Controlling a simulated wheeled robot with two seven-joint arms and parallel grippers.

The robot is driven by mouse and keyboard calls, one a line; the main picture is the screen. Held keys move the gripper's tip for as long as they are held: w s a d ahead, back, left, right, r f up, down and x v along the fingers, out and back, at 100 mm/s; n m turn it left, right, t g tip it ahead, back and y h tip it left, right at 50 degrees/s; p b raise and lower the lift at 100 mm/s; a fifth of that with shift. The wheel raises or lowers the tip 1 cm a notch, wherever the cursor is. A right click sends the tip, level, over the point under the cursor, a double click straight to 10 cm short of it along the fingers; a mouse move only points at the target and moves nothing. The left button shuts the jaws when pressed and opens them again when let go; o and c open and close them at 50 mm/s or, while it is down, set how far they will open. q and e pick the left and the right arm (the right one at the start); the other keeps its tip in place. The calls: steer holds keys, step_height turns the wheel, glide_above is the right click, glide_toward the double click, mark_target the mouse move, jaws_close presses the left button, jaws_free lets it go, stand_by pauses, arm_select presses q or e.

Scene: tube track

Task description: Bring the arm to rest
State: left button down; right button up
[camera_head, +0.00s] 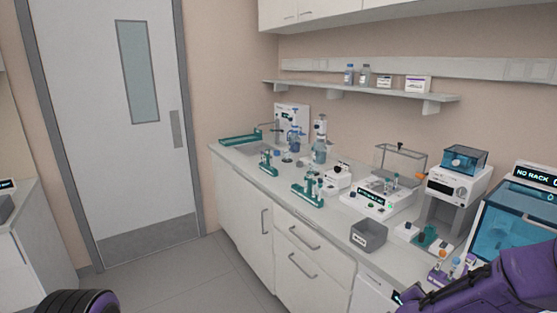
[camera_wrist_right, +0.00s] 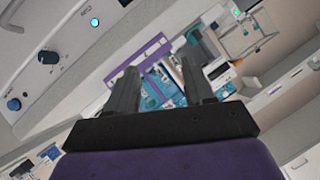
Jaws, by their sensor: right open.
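My right arm (camera_head: 480,285) is purple and comes in at the lower right of the head view, over the right end of the bench. Its fingers cannot be made out there. In the right wrist view my right gripper (camera_wrist_right: 158,88) shows two dark fingers spread apart with nothing between them. Behind the fingers, apart from them, a purple frame (camera_wrist_right: 152,50) and teal items appear. My left gripper is not in view; only a dark and purple rounded part of me shows at the lower left of the head view.
The bench (camera_head: 290,192) holds teal racks (camera_head: 308,195), a grey bin (camera_head: 368,236), a balance-like device (camera_head: 378,200) and a blue-windowed machine (camera_head: 515,225) reading "NO RACK". A shelf (camera_head: 350,91) with bottles hangs above. The floor (camera_head: 205,270) before the door is clear.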

steer(key=s+a+f+n+g+y+b, duration=0.15)
steer(key=s+a+f, duration=0.25)
steer(key=s+f, duration=0.55)
steer(key=s+a+f+n+g+y+b, duration=0.1)
steer(key=s+a+f+n+y+b, duration=0.2)
steer(key=s+f, duration=0.6)
steer(key=s+a+f+n+g+b, duration=0.1)
steer(key=s+f+g, duration=0.1)
steer(key=s+f, duration=0.3)
steer(key=s+a+f+n+g, duration=0.1)
steer(key=s+f, duration=0.4)
steer(key=s, duration=0.5)
steer(key=shift+a+f+n+g+b, duration=0.4)
steer(key=shift+a+n, duration=0.1)
steer(key=shift+n, duration=0.25)
steer(key=shift+y, duration=0.25)
